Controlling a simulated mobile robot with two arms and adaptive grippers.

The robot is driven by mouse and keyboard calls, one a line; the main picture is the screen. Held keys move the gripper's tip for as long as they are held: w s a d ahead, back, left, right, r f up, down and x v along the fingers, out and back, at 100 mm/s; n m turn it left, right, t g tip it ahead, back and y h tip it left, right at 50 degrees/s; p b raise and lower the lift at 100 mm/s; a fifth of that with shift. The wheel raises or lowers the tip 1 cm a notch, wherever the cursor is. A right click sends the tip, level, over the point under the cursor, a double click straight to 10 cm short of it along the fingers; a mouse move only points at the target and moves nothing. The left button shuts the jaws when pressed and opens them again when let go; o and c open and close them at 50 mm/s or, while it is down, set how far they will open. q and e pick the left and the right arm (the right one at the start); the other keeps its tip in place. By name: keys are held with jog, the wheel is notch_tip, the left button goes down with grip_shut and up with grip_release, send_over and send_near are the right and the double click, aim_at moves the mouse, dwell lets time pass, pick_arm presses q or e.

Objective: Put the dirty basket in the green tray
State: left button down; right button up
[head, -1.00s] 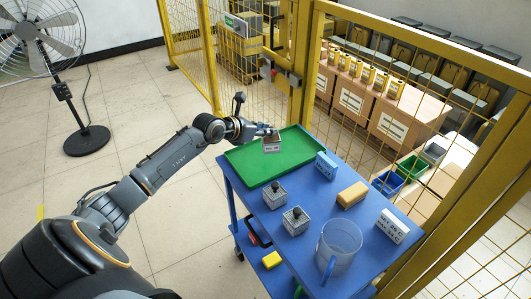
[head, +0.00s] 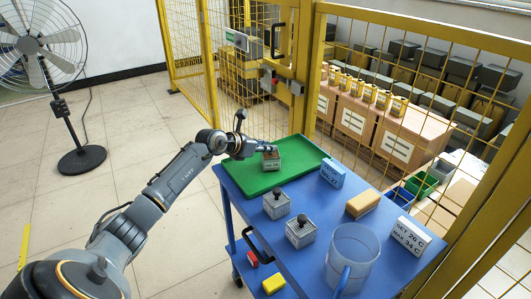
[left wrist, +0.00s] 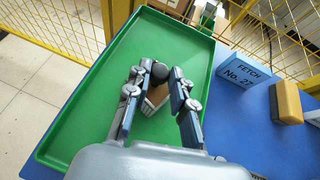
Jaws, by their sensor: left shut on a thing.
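The dirty basket (head: 272,161) is a small brownish-grey box with a label and a dark knob on top. My left gripper (head: 268,149) is shut on it, over the right part of the green tray (head: 238,178). In the left wrist view, the fingers (left wrist: 158,80) stand on both sides of the knob, with the basket (left wrist: 153,98) partly hidden below and the green tray (left wrist: 75,120) around it. I cannot tell whether the basket touches the tray floor. My right gripper is not in view.
The blue cart top (head: 320,200) also holds two grey baskets with black knobs (head: 276,203) (head: 300,232), a blue block (head: 332,173), a yellow-brown block (head: 362,204), a white label block (head: 410,238) and a clear jug (head: 350,260). A yellow mesh fence stands behind.

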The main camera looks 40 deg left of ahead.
pick_arm(q)
jog(key=shift+s+r, duration=0.1)
jog(key=c, duration=1.1)
grip_release()
jog(key=shift+f, duration=0.2)
jog(key=shift+c, duration=0.2)
jog(key=shift+s+r+p, duration=0.15)
jog(key=shift+r+p, duration=0.15)
jog(key=shift+p, duration=0.05)
jog(key=p+v, duration=0.7)
jog(key=v, duration=0.4)
jog(key=shift+s+r, duration=0.2)
jog(key=shift+s, duration=0.1)
